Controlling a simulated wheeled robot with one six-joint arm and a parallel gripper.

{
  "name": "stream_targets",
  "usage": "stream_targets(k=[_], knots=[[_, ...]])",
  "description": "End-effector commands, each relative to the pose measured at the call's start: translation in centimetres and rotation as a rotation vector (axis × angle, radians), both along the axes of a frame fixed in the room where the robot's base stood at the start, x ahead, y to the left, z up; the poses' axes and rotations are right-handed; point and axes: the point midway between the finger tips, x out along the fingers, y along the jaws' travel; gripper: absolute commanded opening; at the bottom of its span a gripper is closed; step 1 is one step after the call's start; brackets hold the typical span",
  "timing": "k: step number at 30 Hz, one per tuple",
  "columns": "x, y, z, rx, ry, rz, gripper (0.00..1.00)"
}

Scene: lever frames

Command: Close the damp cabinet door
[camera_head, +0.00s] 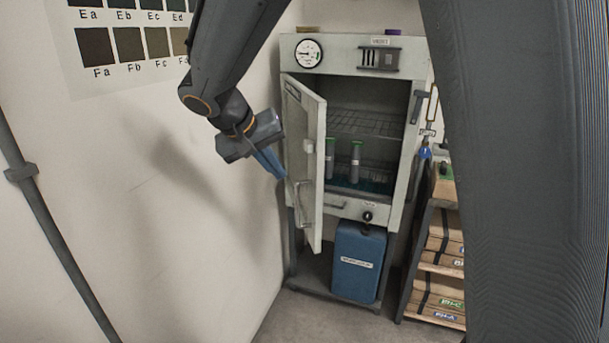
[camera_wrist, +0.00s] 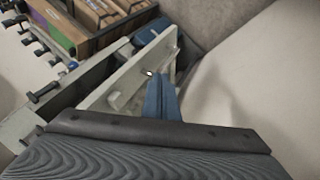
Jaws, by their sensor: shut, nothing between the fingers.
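The damp cabinet (camera_head: 345,60) is a pale grey-white metal cabinet on legs against the back wall. Its door (camera_head: 307,150) is hinged on the left and stands open, swung out toward me. Inside are wire shelves and two grey cylinders with green tops (camera_head: 355,160). My gripper (camera_head: 277,172) is at the left of the door, on its outer side, with blue fingers shut and empty. In the wrist view the fingers (camera_wrist: 162,97) are together beside the door (camera_wrist: 135,75); I cannot tell whether they touch it.
A blue container (camera_head: 358,262) stands under the cabinet. A shelf rack with wooden boxes (camera_head: 440,262) stands at the right. The white wall is close on the left of my arm. Floor shows in front of the cabinet.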

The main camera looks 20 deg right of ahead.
Motion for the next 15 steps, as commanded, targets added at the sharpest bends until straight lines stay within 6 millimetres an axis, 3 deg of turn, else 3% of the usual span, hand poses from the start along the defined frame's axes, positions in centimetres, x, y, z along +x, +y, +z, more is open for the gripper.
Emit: stream_targets(k=[5,15], knots=[[1.2,0.1,0.2,-0.015,-0.033,-0.009,0.00],[3.3,-3.0,-4.8,-0.013,-0.028,-0.010,0.00]])
